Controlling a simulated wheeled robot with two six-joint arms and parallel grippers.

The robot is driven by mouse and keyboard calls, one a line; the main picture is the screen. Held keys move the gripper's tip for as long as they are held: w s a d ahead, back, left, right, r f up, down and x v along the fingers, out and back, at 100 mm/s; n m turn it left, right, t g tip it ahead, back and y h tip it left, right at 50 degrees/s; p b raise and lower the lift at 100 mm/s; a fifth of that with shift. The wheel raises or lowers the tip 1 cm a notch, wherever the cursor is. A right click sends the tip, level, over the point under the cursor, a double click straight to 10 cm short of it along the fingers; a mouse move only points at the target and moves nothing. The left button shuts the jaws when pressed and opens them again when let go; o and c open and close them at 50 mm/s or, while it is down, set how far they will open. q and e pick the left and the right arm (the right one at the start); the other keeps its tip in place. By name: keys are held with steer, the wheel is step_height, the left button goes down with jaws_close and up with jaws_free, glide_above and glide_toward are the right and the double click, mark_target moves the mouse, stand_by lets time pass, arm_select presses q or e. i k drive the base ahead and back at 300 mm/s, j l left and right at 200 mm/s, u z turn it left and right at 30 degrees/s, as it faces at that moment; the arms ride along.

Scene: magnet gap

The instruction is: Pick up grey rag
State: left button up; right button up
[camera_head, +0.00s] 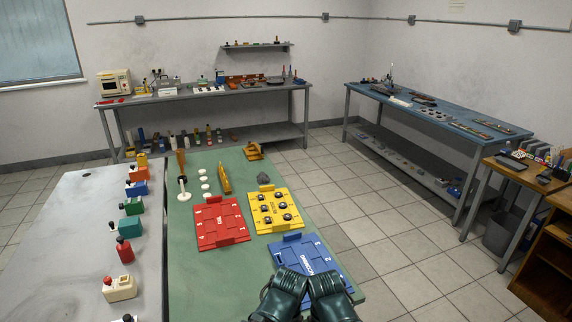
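A small dark grey crumpled lump (264,178), which looks like the grey rag, lies on the green table top just above the yellow board. My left gripper (284,286) and my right gripper (327,288) show as dark teal shapes side by side at the bottom, over the near part of the blue board. Both are well below the lump in the picture and apart from it. Their fingers cannot be made out, so I cannot tell whether they are open or shut.
A yellow board (275,211) with dark round balls, a red board (221,223) and a blue board (311,258) lie on the green table (190,270). A yellow-orange stand (253,151) is at the far edge. Tiled floor (375,225) is clear to the right.

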mark_target(263, 178)
steer(key=i+l+z, duration=0.15)
steer(key=l, duration=0.2)
steer(key=i+l+z, duration=0.2)
steer(key=l, duration=0.2)
steer(key=l+z, duration=0.15)
steer(key=l, duration=0.2)
steer(key=i+l+z, duration=0.85)
steer(key=i+l, duration=0.2)
steer(key=i+u, duration=0.2)
steer(key=i, duration=0.2)
steer(key=i+l+u, duration=0.25)
steer(key=i, duration=0.15)
steer(key=i+j+u, duration=0.2)
steer(key=i+u, duration=0.25)
steer(key=i+j+u, duration=0.1)
steer(key=i+u, duration=0.65)
steer(key=u, duration=0.2)
steer(key=i+u, duration=0.35)
steer(key=i, duration=0.35)
steer(key=i+l+u, duration=0.15)
steer(key=i+u, duration=0.15)
steer(key=i, duration=0.45)
steer(key=i+j+u, duration=0.25)
steer(key=i+u, duration=0.25)
steer(key=i+j+u, duration=0.1)
steer(key=i+u, duration=0.35)
steer(key=k, duration=0.1)
